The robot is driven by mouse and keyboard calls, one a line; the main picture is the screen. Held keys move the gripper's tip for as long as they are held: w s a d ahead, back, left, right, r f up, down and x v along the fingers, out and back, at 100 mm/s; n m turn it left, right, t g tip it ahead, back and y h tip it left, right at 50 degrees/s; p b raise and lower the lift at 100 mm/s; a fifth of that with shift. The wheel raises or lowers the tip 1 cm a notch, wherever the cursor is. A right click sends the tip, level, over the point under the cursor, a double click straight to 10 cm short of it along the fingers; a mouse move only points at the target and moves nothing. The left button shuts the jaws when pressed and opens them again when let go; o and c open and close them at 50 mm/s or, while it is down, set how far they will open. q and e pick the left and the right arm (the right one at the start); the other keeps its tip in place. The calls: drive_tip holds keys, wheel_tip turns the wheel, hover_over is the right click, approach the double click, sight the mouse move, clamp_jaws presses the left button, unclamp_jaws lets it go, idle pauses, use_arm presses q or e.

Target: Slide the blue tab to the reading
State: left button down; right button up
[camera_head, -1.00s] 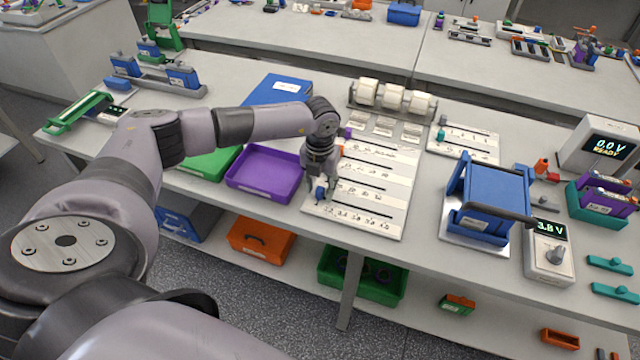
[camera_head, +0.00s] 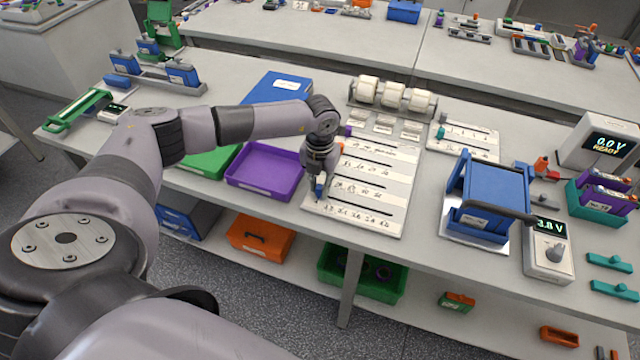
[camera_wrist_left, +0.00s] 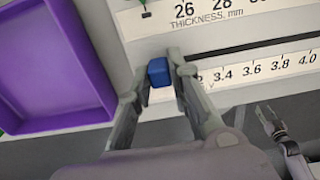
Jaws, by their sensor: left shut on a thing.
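The blue tab (camera_wrist_left: 159,72) sits at the left end of the lowest slot of the white scale board (camera_head: 385,226). My left gripper (camera_wrist_left: 160,76) has one finger on each side of the tab and is shut on it. In the head view the left gripper (camera_head: 318,192) points down at the board's front left. The scale beside the slot shows 3.4 to 4.0; the tab is left of 3.4. The meter (camera_head: 550,252) at the right seems to read 3.8 V, in small digits. A grey pronged part, likely my right gripper (camera_wrist_left: 268,122), shows in the wrist view.
A purple tray (camera_head: 265,172) lies just left of the board. Other slots run behind the front one, with a roller rack (camera_head: 392,98) beyond. A blue press-like fixture (camera_head: 490,195) stands to the right. The slot right of the tab looks clear.

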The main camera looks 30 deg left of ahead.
sight(373, 210)
idle(0.4)
use_arm(q)
drive_tip(key=w+d+b, duration=0.1)
drive_tip(key=d, duration=0.3)
drive_tip(key=w+d+b, duration=0.1)
drive_tip(key=d, duration=0.4)
drive_tip(key=w+d+b, duration=0.1)
drive_tip(key=d+b, duration=0.1)
drive_tip(key=d, duration=0.2)
drive_tip(key=shift+w+d+f, duration=0.1)
drive_tip(key=shift+w+d, duration=0.05)
drive_tip(key=shift+d, duration=0.45)
drive_tip(key=shift+a, duration=0.1)
drive_tip(key=c, duration=1.5)
unclamp_jaws()
